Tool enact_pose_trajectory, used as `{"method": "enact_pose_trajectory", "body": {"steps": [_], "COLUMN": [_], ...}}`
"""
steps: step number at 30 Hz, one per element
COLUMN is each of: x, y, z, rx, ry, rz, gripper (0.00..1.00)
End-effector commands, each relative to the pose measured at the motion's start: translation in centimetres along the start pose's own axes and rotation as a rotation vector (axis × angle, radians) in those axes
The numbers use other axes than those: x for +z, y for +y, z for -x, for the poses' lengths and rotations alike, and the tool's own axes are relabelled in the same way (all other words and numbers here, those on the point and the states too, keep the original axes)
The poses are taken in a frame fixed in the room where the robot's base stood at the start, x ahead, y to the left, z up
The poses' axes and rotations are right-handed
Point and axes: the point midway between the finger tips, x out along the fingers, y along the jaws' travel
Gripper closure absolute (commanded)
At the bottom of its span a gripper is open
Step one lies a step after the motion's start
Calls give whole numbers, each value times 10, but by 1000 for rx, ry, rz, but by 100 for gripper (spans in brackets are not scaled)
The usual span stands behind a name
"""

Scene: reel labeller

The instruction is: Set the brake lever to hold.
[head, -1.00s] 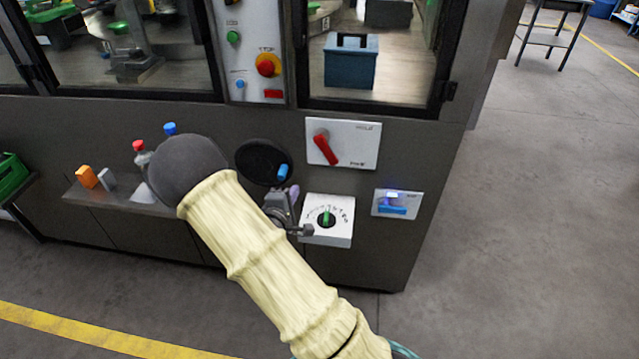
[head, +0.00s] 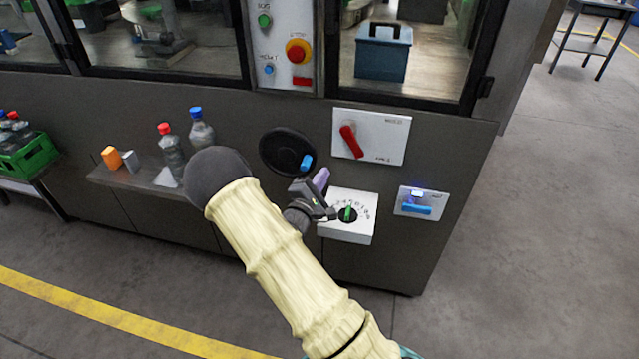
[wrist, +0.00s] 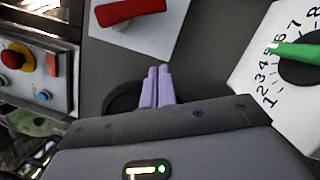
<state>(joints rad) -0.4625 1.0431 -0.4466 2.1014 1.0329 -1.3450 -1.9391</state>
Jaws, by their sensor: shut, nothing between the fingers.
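A red lever (head: 351,142) sits on a white plate on the dark machine front. It slants down to the right, toward the plate's lower label; the small print is too blurred to read surely. The lever also shows at the top of the wrist view (wrist: 130,12). My gripper (head: 323,176) has lilac fingers and is below and left of the lever plate, apart from it. In the wrist view my fingers (wrist: 157,72) are together and empty, over the dark panel and the black disc's edge.
A black disc with a blue knob (head: 306,162) is left of my gripper. A white dial box with a green pointer (head: 348,214) is just right and below. A blue handle (head: 416,209) is farther right. Bottles (head: 171,152) stand on a shelf at left.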

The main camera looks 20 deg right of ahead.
Motion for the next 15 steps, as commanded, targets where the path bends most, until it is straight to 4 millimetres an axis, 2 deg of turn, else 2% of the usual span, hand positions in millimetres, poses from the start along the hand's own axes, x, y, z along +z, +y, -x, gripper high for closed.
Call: {"method": "enact_pose_trajectory", "body": {"steps": [3,10,15], "x": [1,-4,21], "y": [0,3,2], "z": [-22,-53,-61], "rx": [0,6,1], "ry": [-3,6,2], "rz": [-1,-2,0], "gripper": [100,100,100]}}
